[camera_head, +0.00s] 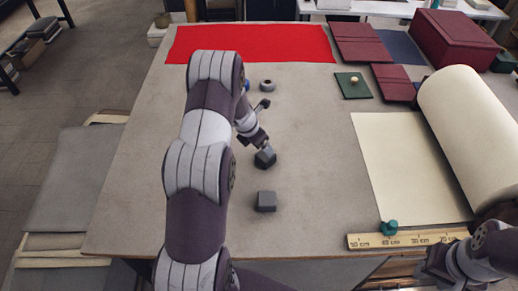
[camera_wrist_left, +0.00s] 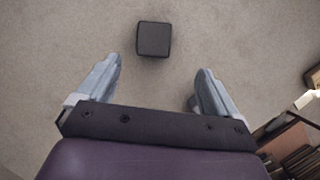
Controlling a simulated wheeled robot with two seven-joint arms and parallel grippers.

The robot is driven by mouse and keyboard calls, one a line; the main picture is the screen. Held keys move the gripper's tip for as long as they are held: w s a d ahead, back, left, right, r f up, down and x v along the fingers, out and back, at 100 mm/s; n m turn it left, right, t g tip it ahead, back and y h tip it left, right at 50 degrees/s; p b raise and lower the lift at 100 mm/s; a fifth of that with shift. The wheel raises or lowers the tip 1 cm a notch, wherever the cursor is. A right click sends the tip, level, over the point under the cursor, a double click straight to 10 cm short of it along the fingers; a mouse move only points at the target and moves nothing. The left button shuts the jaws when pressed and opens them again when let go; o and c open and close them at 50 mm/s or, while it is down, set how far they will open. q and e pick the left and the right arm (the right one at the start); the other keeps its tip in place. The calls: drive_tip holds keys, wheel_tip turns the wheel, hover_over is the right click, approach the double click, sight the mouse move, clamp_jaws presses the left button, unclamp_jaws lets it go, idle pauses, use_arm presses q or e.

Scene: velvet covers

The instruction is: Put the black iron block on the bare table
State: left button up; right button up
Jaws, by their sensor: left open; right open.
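A dark block (camera_head: 265,159) is on the bare grey table (camera_head: 310,175), just below the end of my left arm. A second dark grey block (camera_head: 266,202) sits on the table nearer to me. The head view does not clearly show which is the black iron one. In the left wrist view a single black block (camera_wrist_left: 153,39) rests on the bare table beyond my fingertips, with nothing touching it. My left gripper (camera_wrist_left: 161,72) is open and empty. My right gripper (camera_head: 450,264) is open, low at the right edge, partly cut off and away from the blocks.
A red cloth (camera_head: 250,43) covers the far edge. A grey ring-like piece (camera_head: 267,85) stands before it. Dark red panels (camera_head: 360,42), a green pad (camera_head: 352,87), a cream roll (camera_head: 470,120) and a ruler (camera_head: 410,240) with a teal piece (camera_head: 389,228) occupy the right.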

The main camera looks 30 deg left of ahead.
use_arm(q)
drive_tip(key=s+d+r+m+g, duration=0.1)
drive_tip(key=s+d+r+m, duration=0.5)
drive_tip(key=d+r+m, duration=0.55)
drive_tip(key=s+d+r+m+g, duration=0.1)
drive_tip(key=s+d+m, duration=0.1)
drive_tip(key=s+m, duration=0.6)
drive_tip(key=s+d+r+m+y, duration=0.1)
drive_tip(key=s+d+r+m, duration=0.1)
drive_tip(key=s+m, duration=0.7)
drive_tip(key=shift+d+r+m+g, duration=0.35)
drive_tip(key=shift+d+m, duration=0.45)
drive_tip(key=shift+m, duration=1.15)
